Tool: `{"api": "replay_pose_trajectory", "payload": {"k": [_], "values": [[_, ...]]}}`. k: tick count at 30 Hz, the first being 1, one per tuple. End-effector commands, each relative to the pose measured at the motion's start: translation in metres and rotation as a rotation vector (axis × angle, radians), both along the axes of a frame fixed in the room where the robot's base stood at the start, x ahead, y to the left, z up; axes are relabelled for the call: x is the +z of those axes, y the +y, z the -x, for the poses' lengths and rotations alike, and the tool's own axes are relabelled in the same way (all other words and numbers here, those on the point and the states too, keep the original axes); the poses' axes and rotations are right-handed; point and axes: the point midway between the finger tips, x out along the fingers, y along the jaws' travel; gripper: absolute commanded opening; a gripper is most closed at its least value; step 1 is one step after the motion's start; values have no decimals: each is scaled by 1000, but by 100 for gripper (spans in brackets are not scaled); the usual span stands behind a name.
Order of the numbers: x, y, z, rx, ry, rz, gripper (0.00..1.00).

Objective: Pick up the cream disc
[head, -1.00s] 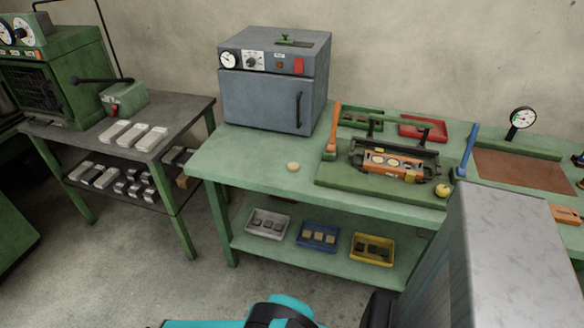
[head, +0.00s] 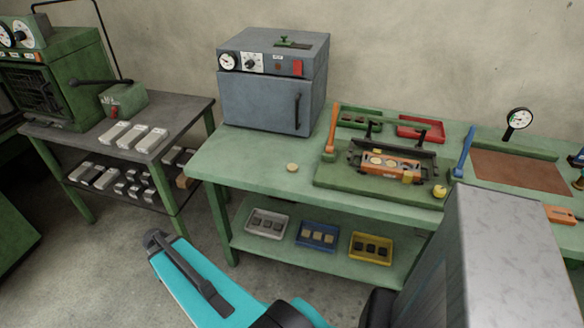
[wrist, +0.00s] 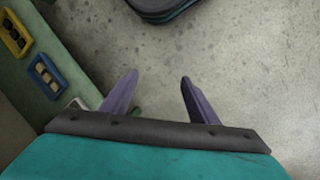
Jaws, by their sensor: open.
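The cream disc (head: 292,167) is a small round flat piece lying on the green workbench (head: 245,155), in front of the grey oven and left of the green board. My gripper shows in the wrist view (wrist: 156,84), with two purple fingers apart and nothing between them. It hangs over the bare floor, away from the disc. The disc is not in the wrist view. In the head view my teal arm is at the bottom, in front of the bench, and the fingers cannot be made out.
The grey oven (head: 273,82) stands behind the disc. A green board (head: 330,180) with an orange mould (head: 390,164) lies to its right. Grey (head: 267,223), blue (head: 317,236) and yellow (head: 371,248) trays sit on the lower shelf. The bench around the disc is clear.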

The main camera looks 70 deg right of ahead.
Motion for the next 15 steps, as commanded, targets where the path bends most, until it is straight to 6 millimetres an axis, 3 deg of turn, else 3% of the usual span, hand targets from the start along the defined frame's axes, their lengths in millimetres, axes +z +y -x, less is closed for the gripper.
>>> {"api": "replay_pose_trajectory", "payload": {"k": [1, 7, 15], "values": [[14, -21, -5, -49, -17, 21, 55], [63, -92, -10, -234, -70, 100, 55], [137, -189, 5, -489, -137, 209, 55]]}}
